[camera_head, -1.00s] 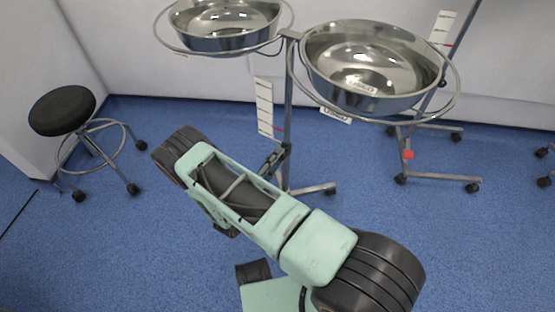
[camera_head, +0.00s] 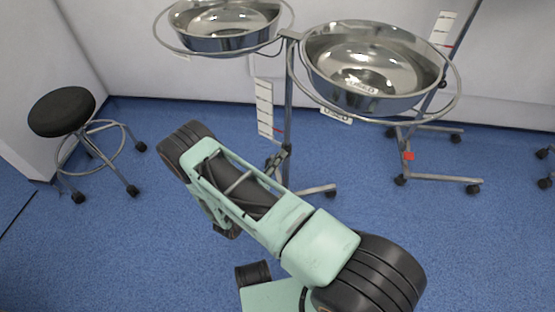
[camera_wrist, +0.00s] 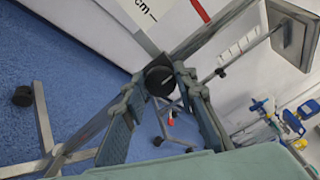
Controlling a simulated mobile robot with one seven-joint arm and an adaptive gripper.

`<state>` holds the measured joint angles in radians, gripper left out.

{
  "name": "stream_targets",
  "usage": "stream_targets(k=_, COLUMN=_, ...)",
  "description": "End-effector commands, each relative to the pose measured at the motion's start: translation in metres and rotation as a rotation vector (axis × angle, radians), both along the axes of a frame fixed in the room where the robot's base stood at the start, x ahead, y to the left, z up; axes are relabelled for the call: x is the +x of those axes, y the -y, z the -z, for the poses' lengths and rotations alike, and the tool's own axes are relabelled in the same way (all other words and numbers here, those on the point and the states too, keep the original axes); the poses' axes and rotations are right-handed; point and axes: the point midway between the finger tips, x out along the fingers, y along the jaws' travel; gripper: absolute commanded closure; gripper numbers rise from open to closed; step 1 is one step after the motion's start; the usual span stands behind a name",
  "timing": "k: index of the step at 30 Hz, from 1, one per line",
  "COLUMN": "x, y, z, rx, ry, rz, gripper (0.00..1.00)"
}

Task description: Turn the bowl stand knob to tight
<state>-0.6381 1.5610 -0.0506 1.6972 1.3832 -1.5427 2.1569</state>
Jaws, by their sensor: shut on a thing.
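The bowl stand has a grey pole (camera_head: 288,100) that carries two shiny steel bowls in wire rings, the left bowl (camera_head: 228,38) and the right bowl (camera_head: 370,100). In the wrist view, the black round knob (camera_wrist: 158,80) sits on the pole between the two fingertips of my gripper (camera_wrist: 161,77). The fingers are shut on it, one on each side. In the head view, my gripper (camera_head: 279,158) reaches the pole below the bowls, and the knob cannot be made out there. Whether the knob is tight cannot be told.
A black round stool (camera_head: 62,110) stands at the left. A second wheeled stand (camera_head: 405,155) with a red part is at the right. The stand's wheeled foot (camera_head: 315,190) rests on blue floor. A white wall is close behind.

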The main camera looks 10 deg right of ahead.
Motion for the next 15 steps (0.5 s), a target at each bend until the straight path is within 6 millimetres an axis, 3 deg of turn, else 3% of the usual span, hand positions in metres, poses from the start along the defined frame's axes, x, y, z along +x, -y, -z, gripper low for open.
stream_targets(k=9, x=0.0002, y=-0.0009, z=0.0000, rx=0.003, ry=0.002, rz=-0.001, gripper=0.98)
stream_targets(k=10, x=0.0002, y=-0.0010, z=-0.0001, rx=0.003, ry=0.002, rz=-0.001, gripper=0.73)
stream_targets(k=15, x=0.0001, y=-0.0006, z=0.0000, rx=0.003, ry=0.001, rz=0.000, gripper=0.56)
